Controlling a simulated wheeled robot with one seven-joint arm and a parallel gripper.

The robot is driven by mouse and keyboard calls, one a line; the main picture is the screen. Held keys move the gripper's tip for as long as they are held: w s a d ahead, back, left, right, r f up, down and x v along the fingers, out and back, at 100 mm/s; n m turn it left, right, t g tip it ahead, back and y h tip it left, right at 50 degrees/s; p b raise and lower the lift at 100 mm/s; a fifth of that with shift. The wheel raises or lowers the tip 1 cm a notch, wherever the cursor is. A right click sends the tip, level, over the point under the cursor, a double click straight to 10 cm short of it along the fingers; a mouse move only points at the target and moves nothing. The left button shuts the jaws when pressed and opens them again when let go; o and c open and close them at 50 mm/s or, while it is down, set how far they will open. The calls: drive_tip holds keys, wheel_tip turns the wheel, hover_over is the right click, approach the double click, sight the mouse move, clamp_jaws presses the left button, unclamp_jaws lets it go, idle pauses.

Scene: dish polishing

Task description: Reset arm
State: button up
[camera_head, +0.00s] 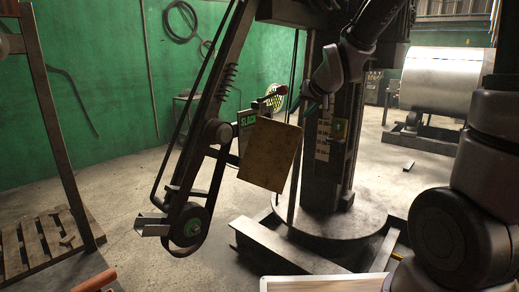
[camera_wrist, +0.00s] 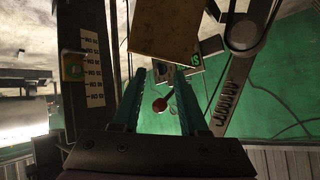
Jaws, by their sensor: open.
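My gripper (camera_head: 311,103) hangs in front of the column of the belt machine (camera_head: 204,132) in the head view. In the wrist view its two greenish fingers (camera_wrist: 159,76) stand apart with nothing held between them. A lever with a reddish-brown knob (camera_head: 277,90) is left of the gripper in the head view. The knob (camera_wrist: 159,104) shows between the fingers in the wrist view. I cannot tell how far it is from them. A green and black sign reading SLACK (camera_head: 247,119) is beside the belt, partly behind a tan panel (camera_head: 270,155).
The machine's round base (camera_head: 345,225) and dark beams cover the floor ahead. A wooden pallet (camera_head: 40,243) stands at left. A large metal drum (camera_head: 445,80) is at back right. A light-edged tray (camera_head: 320,284) is at the bottom. Open floor lies left of the belt.

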drive_tip(key=s+d+r+m+g, duration=0.1)
drive_tip(key=s+d+r, duration=0.1)
drive_tip(key=s+d, duration=0.2)
drive_tip(key=s+d+r+m+g, duration=0.1)
drive_tip(key=s+d+r, duration=0.2)
drive_tip(key=s, duration=0.8)
drive_tip(key=s+d+r+m+h, duration=0.1)
drive_tip(key=s+d+r+m, duration=0.1)
drive_tip(key=s+d, duration=0.3)
drive_tip(key=s, duration=0.3)
drive_tip(key=shift+r+g, duration=0.3)
drive_tip(key=shift+g, duration=0.1)
drive_tip(key=shift+s+d, duration=0.1)
